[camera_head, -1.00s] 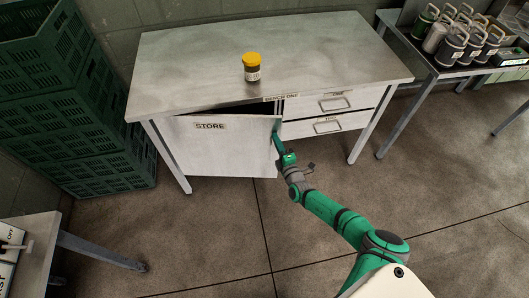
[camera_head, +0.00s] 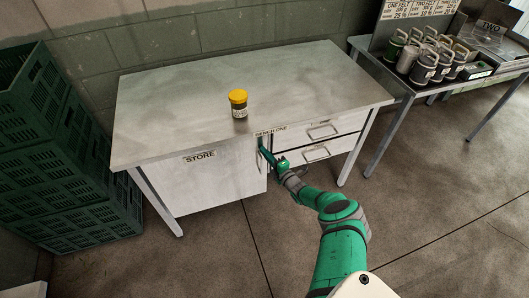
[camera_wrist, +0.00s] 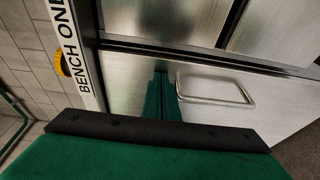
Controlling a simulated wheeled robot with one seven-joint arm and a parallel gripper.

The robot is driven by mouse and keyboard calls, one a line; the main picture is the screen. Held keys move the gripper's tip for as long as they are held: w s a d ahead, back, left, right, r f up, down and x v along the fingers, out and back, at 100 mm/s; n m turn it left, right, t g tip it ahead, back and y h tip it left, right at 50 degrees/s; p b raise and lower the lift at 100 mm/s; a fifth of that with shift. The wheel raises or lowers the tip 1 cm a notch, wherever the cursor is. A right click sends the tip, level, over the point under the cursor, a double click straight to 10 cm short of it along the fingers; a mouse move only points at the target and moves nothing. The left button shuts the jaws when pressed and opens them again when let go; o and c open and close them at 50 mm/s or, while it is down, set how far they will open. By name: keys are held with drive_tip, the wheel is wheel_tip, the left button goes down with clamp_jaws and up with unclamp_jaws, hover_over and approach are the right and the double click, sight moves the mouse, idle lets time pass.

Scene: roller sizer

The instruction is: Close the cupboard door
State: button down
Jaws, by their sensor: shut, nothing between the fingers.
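The cupboard door (camera_head: 210,185) is a pale grey panel labelled STORE, at the left of the bench front in the head view. Its top edge runs close along the underside of the bench top and it looks flush or nearly flush; I cannot tell whether a thin gap is left at its right edge. A vertical handle (camera_head: 260,161) is near that edge. My gripper (camera_head: 264,152) is shut and empty, at the door's upper right edge beside the handle. I cannot tell whether it touches the door.
Two drawers (camera_head: 315,152) with bar handles are right of the door; a drawer handle (camera_wrist: 215,90) fills part of the wrist view. A yellow-lidded jar (camera_head: 238,104) stands on the bench top (camera_head: 175,105). Green crates (camera_head: 60,150) are stacked left. Floor in front is clear.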

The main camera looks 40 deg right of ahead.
sight(256, 146)
drive_tip(key=shift+w+d+r, duration=0.15)
drive_tip(key=shift+w+r, duration=0.35)
drive_tip(key=shift+r, duration=0.1)
drive_tip(key=shift+w+d+r, duration=0.15)
drive_tip(key=shift+w+r, duration=0.35)
drive_tip(key=shift+r, duration=0.1)
drive_tip(key=shift+w+a+f, duration=0.15)
drive_tip(key=shift+w+a, duration=0.05)
drive_tip(key=shift+a, duration=0.45)
drive_tip(key=shift+a+f+y, duration=0.3)
drive_tip(key=shift+a+f, duration=0.05)
drive_tip(key=shift+a, duration=0.05)
drive_tip(key=s+d+f, duration=0.1)
drive_tip(key=s+d, duration=0.7)
drive_tip(key=s, duration=0.4)
drive_tip(key=shift+f, duration=0.2)
drive_tip(key=shift+s, duration=0.1)
